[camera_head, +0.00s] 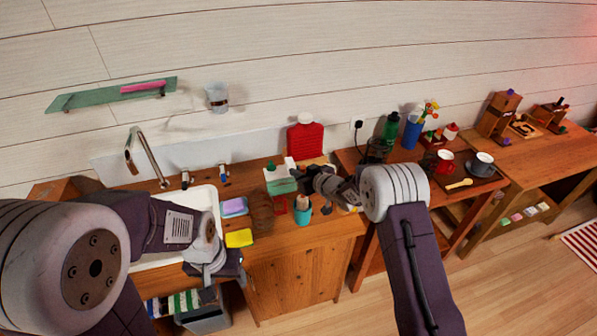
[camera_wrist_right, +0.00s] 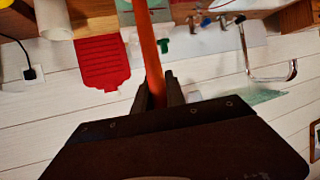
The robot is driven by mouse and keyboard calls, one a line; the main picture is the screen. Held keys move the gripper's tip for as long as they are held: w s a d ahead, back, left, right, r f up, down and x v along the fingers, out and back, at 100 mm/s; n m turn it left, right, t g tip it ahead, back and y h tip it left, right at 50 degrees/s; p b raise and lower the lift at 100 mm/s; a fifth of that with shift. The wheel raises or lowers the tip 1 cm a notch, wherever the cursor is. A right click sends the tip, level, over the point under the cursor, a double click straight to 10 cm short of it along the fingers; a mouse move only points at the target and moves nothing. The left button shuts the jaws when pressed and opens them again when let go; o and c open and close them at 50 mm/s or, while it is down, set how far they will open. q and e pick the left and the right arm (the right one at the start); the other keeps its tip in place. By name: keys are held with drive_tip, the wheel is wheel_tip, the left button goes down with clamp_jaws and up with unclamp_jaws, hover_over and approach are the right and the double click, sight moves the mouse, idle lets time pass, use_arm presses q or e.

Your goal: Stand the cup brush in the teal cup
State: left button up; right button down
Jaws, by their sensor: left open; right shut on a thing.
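The teal cup (camera_head: 302,215) stands upright near the front edge of the wooden sink counter. My right gripper (camera_head: 298,171) is above and behind it, over the counter. In the right wrist view my right gripper (camera_wrist_right: 158,92) is shut on an orange handle (camera_wrist_right: 152,50), which I take for the cup brush; its far end runs out of the picture. In the head view I cannot make out the brush clearly, nor whether it touches the cup. My left gripper (camera_head: 209,294) is open and empty, low in front of the counter.
A yellow sponge (camera_head: 239,238), a purple sponge (camera_head: 234,207) and a brown item (camera_head: 262,213) lie left of the cup. A small red item (camera_head: 280,205) is close beside it. A red bottle (camera_head: 305,139) stands behind. The sink (camera_head: 205,197) is at left.

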drive_tip(key=shift+f+b, duration=2.05)
drive_tip(key=shift+f, duration=0.55)
drive_tip(key=c, duration=1.3)
unclamp_jaws()
drive_tip(key=shift+d, duration=0.1)
drive_tip(key=b+v, duration=0.1)
drive_tip(key=v, duration=0.8)
drive_tip(key=shift+b, duration=0.35)
